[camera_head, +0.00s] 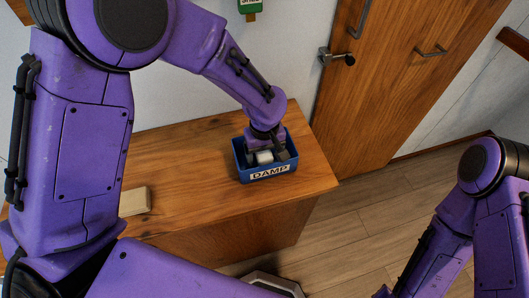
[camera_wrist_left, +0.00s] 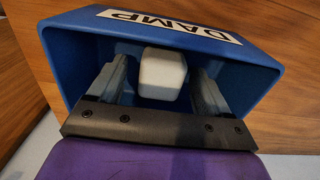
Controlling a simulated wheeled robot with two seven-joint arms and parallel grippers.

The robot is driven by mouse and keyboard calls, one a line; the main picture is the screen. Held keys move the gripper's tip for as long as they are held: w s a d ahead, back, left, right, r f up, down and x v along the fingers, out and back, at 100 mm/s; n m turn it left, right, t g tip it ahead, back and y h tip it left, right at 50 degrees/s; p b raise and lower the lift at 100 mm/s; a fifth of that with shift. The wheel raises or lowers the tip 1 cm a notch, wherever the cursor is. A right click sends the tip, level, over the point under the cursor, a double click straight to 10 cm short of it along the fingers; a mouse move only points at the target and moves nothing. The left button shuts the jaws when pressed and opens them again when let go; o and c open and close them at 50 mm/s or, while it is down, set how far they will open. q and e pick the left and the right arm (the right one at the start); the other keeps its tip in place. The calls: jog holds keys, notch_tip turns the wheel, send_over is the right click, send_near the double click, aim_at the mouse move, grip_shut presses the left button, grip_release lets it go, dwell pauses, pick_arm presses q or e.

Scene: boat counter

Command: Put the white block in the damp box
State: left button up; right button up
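The blue damp box (camera_head: 238,158) stands on the wooden counter near its right end, with a white "DAMP" label on its front. My left gripper (camera_head: 267,157) reaches down into the box. The white block (camera_head: 264,157) is inside the box, between the two fingers. In the left wrist view, the white block (camera_wrist_left: 162,73) sits between the fingers of the left gripper (camera_wrist_left: 158,82), with a visible gap on each side, so the gripper looks open. The box (camera_wrist_left: 80,50) surrounds both. The block's underside is hidden. My right gripper is out of view; only its arm shows at the right.
A pale beige block (camera_head: 134,201) lies on the counter (camera_head: 190,150) to the left, partly behind my left arm. A wooden door (camera_head: 390,70) with metal handles is at the back right. The counter's right end is beside the box; floor (camera_head: 380,220) lies beyond.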

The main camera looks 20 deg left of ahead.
aim_at(264, 154)
pick_arm(q)
notch_tip(264, 154, up, 12)
jog(key=shift+r, duration=0.25)
dwell(0.3)
